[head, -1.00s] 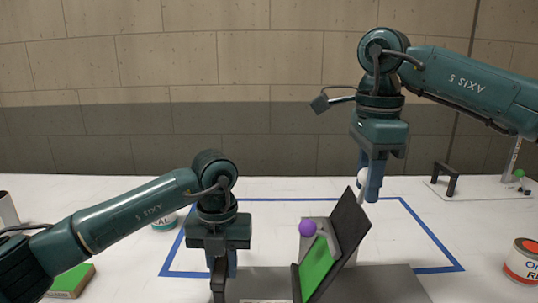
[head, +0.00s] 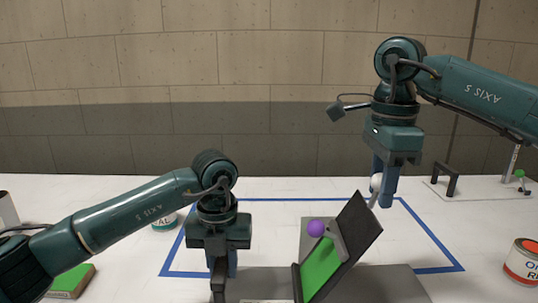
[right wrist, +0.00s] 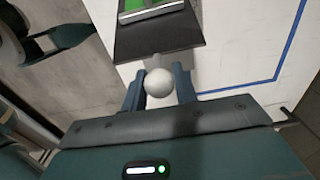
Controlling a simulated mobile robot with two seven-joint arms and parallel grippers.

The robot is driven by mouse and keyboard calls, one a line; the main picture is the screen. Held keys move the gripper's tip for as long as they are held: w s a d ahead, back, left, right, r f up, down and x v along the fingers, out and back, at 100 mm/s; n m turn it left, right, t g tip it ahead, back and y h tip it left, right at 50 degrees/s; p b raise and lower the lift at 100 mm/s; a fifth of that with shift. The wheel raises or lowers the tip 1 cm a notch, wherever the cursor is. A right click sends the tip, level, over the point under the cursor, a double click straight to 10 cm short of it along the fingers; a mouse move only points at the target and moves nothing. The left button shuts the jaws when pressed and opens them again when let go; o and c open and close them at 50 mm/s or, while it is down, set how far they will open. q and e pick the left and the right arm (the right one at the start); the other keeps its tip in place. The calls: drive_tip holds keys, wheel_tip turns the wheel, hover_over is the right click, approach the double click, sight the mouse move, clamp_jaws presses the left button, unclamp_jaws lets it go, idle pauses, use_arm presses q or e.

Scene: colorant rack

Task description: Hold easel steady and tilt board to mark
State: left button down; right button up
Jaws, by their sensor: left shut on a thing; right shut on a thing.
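The easel has a grey base (head: 385,285) and a hinged dark board (head: 359,228) with a green face (head: 320,268), tilted back to the right. A purple ball (head: 316,228) shows by the board's left side, in front of a grey upright plate (head: 307,245). My right gripper (head: 383,192) is shut on a white ball knob (head: 376,182) behind the board's top edge; the knob also shows between the fingers in the right wrist view (right wrist: 159,83). My left gripper (head: 222,278) is shut at the base's left end on a dark part, mostly hidden by the fingers.
A blue outline (head: 175,250) marks the white table around the easel. A can (head: 523,262) stands at the right, another (head: 165,222) behind my left arm. A green-topped block (head: 72,281) lies at front left. A black bracket (head: 446,180) stands at back right.

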use_arm(q)
drive_tip(key=shift+a, duration=0.15)
use_arm(e)
drive_tip(key=shift+d+f, duration=0.4)
drive_tip(key=shift+d, duration=0.35)
drive_tip(key=shift+d+f, duration=0.5)
drive_tip(key=shift+d, duration=0.35)
drive_tip(key=shift+d+f, duration=0.1)
drive_tip(key=shift+d+f, duration=0.5)
drive_tip(key=shift+d, duration=0.2)
drive_tip(key=shift+d+f, duration=0.1)
drive_tip(key=shift+d+f, duration=0.5)
drive_tip(key=shift+d, duration=0.2)
drive_tip(key=shift+s+d+f, duration=0.1)
drive_tip(key=shift+d+f, duration=0.05)
